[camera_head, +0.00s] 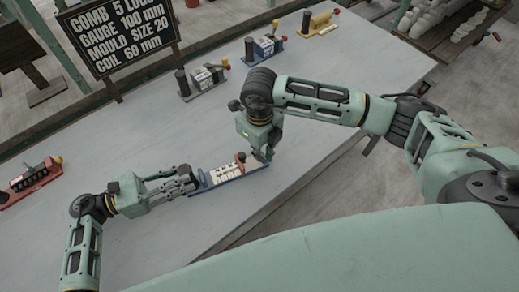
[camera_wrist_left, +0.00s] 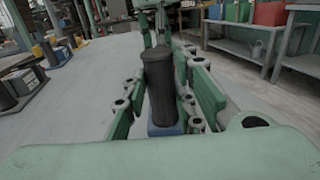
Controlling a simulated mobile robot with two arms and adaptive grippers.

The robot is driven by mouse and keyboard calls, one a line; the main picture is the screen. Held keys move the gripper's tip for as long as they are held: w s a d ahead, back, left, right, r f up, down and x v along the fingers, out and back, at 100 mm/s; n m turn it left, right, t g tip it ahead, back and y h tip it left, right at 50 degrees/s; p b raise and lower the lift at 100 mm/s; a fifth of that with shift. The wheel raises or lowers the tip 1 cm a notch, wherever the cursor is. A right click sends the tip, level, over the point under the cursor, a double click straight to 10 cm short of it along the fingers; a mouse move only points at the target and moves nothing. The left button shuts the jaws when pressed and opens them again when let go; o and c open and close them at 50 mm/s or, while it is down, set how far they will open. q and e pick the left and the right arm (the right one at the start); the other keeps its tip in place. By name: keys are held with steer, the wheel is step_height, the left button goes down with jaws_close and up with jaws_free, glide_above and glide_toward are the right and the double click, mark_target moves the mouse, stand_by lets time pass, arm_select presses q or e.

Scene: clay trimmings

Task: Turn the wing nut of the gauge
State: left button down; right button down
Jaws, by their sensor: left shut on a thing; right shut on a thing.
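The gauge (camera_head: 224,174) is a low blue base with a white scale, lying near the front edge of the table. A reddish-brown peg (camera_head: 240,158) stands toward its right end. My left gripper (camera_head: 190,181) is shut on the gauge's post at the left end. In the left wrist view this dark upright post (camera_wrist_left: 159,95) stands between the fingers, above the blue base (camera_wrist_left: 165,129). My right gripper (camera_head: 264,157) points down at the gauge's right end and is shut on a part there, seemingly the wing nut. The fingers hide that part.
A red one (camera_head: 33,181) lies at the left. A black sign (camera_head: 118,36) stands behind. The grey table (camera_head: 130,150) is otherwise largely clear.

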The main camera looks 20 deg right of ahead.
steer(key=shift+m, duration=0.6)
steer(key=c, duration=1.9)
jaws_free()
steer(key=shift+r, duration=0.15)
step_height(320, 180, up, 12)
